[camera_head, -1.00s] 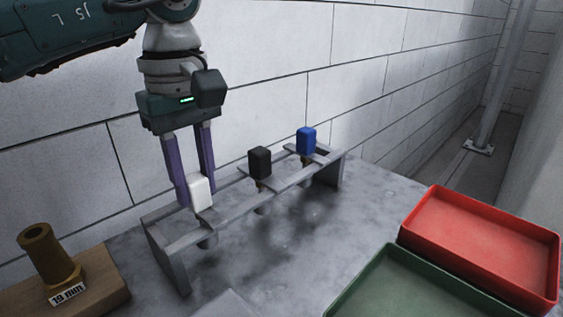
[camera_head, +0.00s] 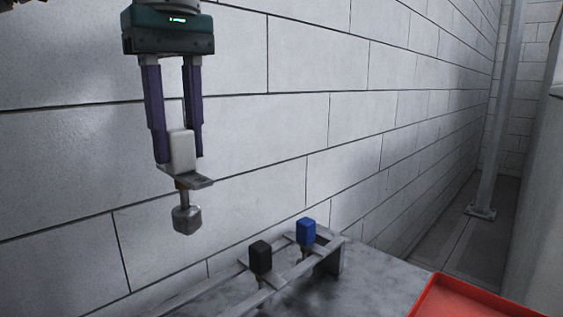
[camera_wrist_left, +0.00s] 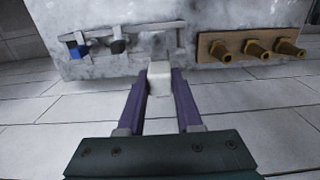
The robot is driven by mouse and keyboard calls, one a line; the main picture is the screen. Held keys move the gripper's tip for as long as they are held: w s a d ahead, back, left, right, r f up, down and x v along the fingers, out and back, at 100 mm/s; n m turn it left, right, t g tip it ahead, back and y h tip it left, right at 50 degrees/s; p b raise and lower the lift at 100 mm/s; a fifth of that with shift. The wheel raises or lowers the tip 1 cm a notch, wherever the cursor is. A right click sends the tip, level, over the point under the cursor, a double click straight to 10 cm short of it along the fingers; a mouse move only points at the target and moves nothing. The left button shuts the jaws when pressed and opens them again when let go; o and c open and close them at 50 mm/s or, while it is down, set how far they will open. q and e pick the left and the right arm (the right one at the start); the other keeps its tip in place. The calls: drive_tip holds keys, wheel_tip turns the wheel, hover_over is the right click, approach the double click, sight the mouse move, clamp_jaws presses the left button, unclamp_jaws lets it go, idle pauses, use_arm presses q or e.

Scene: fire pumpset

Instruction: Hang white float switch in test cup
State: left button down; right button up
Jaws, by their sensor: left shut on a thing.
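My left gripper (camera_head: 178,150) is shut on the white float switch (camera_head: 183,152) and holds it in the air, well above the rack and to the left of the other switches. The switch is upright, with a grey plate under its white head and a grey float (camera_head: 187,219) hanging below on a short stem. In the left wrist view, the white head (camera_wrist_left: 160,78) sits between the tips of my purple fingers (camera_wrist_left: 160,85). The test cup cannot be made out in these views. My right gripper is not in view.
A metal rack (camera_head: 330,256) holds a black switch (camera_head: 260,257) and a blue switch (camera_head: 306,232). A red tray (camera_head: 470,300) lies at lower right. In the left wrist view, a wooden block (camera_wrist_left: 235,36) carries brass fittings (camera_wrist_left: 256,49). A block wall stands behind.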

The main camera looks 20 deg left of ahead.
use_arm(q)
drive_tip(key=shift+r+p, duration=0.4)
drive_tip(key=shift+r, duration=0.35)
drive_tip(key=shift+r+p, duration=3.9)
drive_tip(key=shift+r, duration=0.05)
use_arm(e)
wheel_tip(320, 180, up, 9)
use_arm(q)
drive_tip(key=shift+f, duration=0.15)
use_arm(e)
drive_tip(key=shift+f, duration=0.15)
